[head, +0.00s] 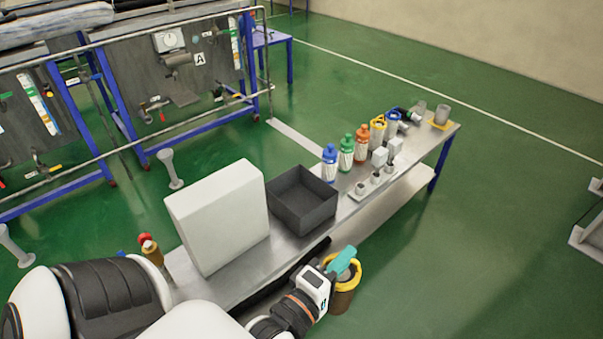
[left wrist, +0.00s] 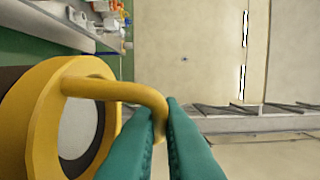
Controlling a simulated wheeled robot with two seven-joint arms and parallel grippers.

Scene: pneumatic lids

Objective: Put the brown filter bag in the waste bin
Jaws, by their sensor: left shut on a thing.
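The brown filter bag (head: 342,300) has a yellow rim and a yellow handle. It hangs upright in the head view, beyond the bench's front edge, over the green floor. My left gripper (head: 345,259), with teal fingers, is shut on its handle. In the left wrist view the fingers (left wrist: 160,130) pinch the yellow handle, and the filter bag (left wrist: 42,100) fills the left side. A dark grey open box (head: 303,222) stands on the bench, up and left of the bag; I cannot tell whether it is the waste bin. My right gripper is not in view.
The steel bench (head: 245,275) carries a large white block (head: 222,215) left of the box. Bottles with blue (head: 329,165), green (head: 346,155) and orange tops and yellow-rimmed items stand to the right. Open floor (head: 470,250) lies right of the bench.

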